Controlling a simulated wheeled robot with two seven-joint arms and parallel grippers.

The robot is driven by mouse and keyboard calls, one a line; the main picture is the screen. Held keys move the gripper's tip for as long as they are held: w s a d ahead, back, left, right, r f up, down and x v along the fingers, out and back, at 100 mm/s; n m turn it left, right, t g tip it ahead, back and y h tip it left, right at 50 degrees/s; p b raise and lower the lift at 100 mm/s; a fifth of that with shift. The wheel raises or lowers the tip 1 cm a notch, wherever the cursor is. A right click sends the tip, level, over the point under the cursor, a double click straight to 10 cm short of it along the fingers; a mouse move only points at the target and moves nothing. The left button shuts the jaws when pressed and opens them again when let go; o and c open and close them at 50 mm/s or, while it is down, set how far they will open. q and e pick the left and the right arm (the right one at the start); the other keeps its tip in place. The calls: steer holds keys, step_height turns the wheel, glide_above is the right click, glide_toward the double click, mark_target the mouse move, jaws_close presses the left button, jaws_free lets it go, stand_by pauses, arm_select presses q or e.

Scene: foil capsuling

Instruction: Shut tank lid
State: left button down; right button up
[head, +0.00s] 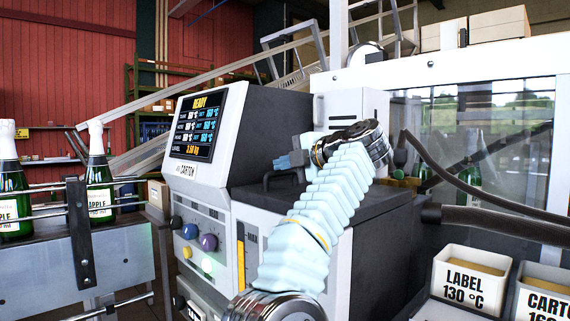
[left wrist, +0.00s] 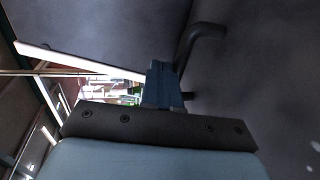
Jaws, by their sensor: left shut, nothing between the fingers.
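The tank lid (head: 258,195) is the dark grey top of the machine's tank, with a black bar handle (head: 268,178). It looks to lie flat on the tank; my arm hides part of it, so a small gap cannot be ruled out. My left gripper (head: 284,162) is shut and empty, its blue fingers pointing left just above and beside the handle. In the left wrist view the shut fingers (left wrist: 162,84) show close to the handle (left wrist: 198,42) and the dark lid surface (left wrist: 265,85); contact cannot be told. My right gripper is not in view.
A screen housing (head: 199,124) reading READY stands left of the lid. Bottles (head: 98,178) stand on a conveyor at left. Bins (head: 466,278) marked LABEL and CARTON sit at lower right. A dark hose (head: 470,185) and a glass panel (head: 520,140) lie right of my arm.

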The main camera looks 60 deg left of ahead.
arm_select(q)
steer(key=v, duration=1.3)
steer(key=shift+w+d, duration=0.1)
steer(key=shift+d, duration=0.05)
steer(key=shift+d+r, duration=0.1)
steer(key=shift+d, duration=0.1)
